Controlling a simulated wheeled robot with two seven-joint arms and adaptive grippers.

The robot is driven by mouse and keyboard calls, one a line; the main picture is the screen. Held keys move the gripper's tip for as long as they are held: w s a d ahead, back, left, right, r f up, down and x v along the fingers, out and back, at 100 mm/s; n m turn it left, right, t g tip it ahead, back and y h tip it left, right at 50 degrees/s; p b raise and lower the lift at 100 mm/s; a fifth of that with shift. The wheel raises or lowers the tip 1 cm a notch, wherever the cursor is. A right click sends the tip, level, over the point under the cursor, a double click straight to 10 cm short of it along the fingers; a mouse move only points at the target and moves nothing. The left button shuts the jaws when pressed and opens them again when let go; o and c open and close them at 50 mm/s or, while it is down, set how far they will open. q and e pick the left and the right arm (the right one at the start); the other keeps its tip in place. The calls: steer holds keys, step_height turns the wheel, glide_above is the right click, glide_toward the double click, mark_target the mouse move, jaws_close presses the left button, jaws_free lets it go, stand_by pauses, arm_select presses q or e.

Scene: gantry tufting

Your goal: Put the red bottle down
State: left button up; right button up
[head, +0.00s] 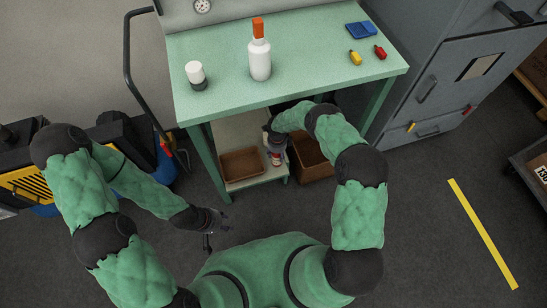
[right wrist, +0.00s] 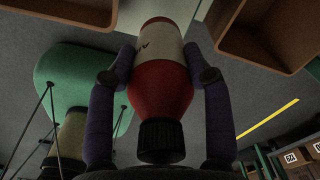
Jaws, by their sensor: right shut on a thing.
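The red bottle (right wrist: 160,90) has a white label and a black cap. In the right wrist view it sits between the two fingers of my right gripper (right wrist: 160,78), which is shut on its body, with the cap toward the camera. In the head view the bottle shows small (head: 276,158) below the front edge of the green table, in front of the lower shelf (head: 258,176). Whether its base touches anything is hidden. My left gripper (head: 212,232) hangs empty over the floor at lower left, with its fingers apart.
A brown bin (head: 241,163) stands on the lower shelf, with another brown bin (head: 312,160) beside the bottle. A grey cabinet (head: 440,90) stands right.

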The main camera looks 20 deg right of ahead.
steer(key=w+f+b, duration=0.1)
steer(key=f, duration=0.1)
steer(key=w+f+b, duration=0.1)
steer(key=f, duration=0.1)
steer(key=w+f+b, duration=0.1)
steer(key=f, duration=0.2)
steer(key=shift+w+a+b, duration=0.25)
steer(key=shift+a+b, duration=0.05)
steer(key=shift+b, duration=0.1)
steer(key=shift+f, duration=0.1)
steer(key=o, duration=1.4)
